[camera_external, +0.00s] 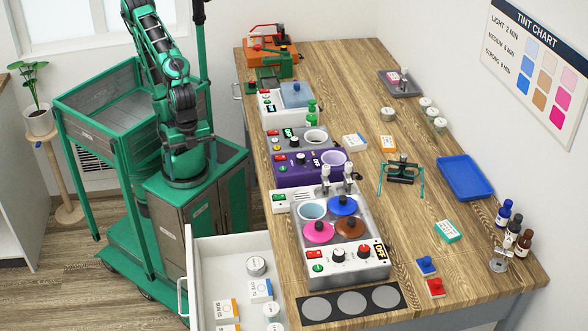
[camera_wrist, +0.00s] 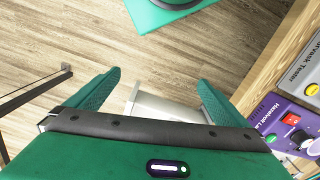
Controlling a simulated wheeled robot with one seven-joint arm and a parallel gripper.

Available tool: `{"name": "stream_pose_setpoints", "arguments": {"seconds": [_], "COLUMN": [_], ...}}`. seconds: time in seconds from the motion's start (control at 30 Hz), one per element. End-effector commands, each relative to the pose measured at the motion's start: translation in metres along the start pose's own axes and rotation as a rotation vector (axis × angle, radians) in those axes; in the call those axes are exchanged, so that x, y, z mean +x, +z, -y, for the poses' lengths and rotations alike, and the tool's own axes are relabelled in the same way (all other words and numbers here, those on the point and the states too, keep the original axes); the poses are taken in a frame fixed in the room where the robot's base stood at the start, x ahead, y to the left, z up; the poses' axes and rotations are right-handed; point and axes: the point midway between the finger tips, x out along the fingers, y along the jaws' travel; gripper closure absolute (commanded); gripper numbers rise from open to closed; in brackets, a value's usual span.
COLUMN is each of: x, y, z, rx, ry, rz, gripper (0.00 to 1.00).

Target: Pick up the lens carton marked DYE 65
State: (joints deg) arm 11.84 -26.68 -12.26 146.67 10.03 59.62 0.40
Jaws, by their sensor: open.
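Several small lens cartons show in the external view, and their print is too small for me to tell which reads DYE 65. A blue-and-white carton (camera_external: 260,290) and an orange-and-white carton (camera_external: 228,311) lie in the open drawer (camera_external: 233,245). A blue-edged carton (camera_external: 355,142), an orange one (camera_external: 388,143) and a teal one (camera_external: 447,232) lie on the table (camera_external: 410,205). My gripper (camera_wrist: 160,77) is open and empty, high above the floor and drawer in the wrist view. No carton is between its fingers.
Round tins (camera_external: 256,266) share the drawer. The tint bath unit (camera_external: 345,265), purple machine (camera_external: 290,170) and other devices line the table's left side. Dropper bottles (camera_external: 514,230), a blue tray (camera_external: 465,178) and a spectacle stand (camera_external: 402,170) are at the right.

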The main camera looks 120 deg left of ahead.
Motion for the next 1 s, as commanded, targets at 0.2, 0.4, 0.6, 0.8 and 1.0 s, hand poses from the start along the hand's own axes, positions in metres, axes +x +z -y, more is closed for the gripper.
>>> {"name": "stream_pose_setpoints", "arguments": {"seconds": [0.2, 0.4, 0.6, 0.8, 1.0], "x": [0.0, 0.0, 0.0, -0.025, -0.072], "y": [0.0, 0.0, 0.0, 0.011, 0.011], "z": [0.0, 0.0, 0.0, -0.007, -0.006], "rx": [0.0, 0.0, 0.0, 0.001, 0.001], "ry": [0.0, 0.0, 0.0, -0.008, -0.008], "rz": [0.0, 0.0, 0.0, -0.018, -0.018], "gripper": [0.0, 0.21, 0.21, 0.21, 0.21]}}
